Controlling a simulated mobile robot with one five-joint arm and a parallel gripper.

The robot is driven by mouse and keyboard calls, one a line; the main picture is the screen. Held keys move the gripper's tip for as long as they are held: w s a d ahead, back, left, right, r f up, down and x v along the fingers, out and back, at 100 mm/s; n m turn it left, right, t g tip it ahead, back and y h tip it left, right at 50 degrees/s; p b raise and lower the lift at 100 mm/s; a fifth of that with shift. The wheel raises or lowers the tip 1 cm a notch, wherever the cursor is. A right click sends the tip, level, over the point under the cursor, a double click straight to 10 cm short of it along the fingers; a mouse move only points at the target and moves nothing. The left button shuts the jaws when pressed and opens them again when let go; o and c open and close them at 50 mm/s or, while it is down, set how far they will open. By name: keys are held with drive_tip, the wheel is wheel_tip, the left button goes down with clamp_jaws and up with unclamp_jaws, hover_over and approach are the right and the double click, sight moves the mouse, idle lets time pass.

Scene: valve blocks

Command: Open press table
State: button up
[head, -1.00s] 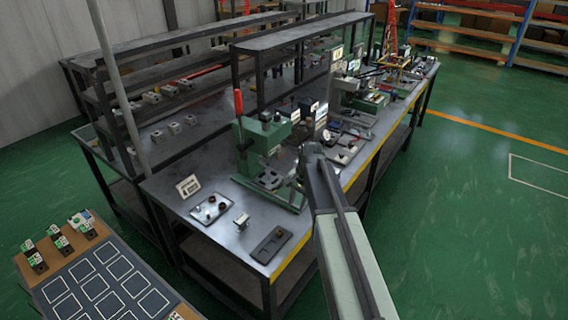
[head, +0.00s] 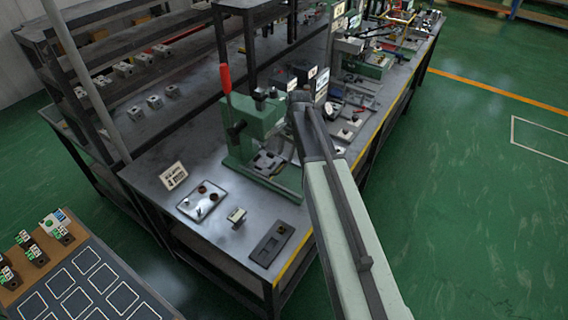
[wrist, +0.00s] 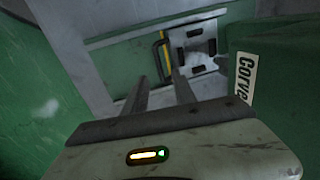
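The green press (head: 262,122) with a red lever stands on the workbench, partly hidden by my arm. Its low bed (head: 268,165) shows in the head view. In the wrist view a light metal plate (wrist: 198,48) with dark slots lies ahead, beside a green body bearing a partly cut-off label. A dark handle (wrist: 161,58) with a yellow strip beside it stands at the plate's left edge. My gripper (wrist: 160,78) is open, its two fingers apart and pointing towards the handle. Whether they touch it cannot be told. My gripper's fingers are not clear in the head view.
More stations stand further along. Open green floor lies to the right.

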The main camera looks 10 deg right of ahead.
sight(283, 167)
drive_tip(key=f+b, duration=0.5)
drive_tip(key=f, duration=0.1)
drive_tip(key=shift+w+a+f+b, duration=0.35)
drive_tip(key=shift+w+f+b, duration=0.05)
drive_tip(key=shift+r, duration=0.15)
clamp_jaws()
idle(0.8)
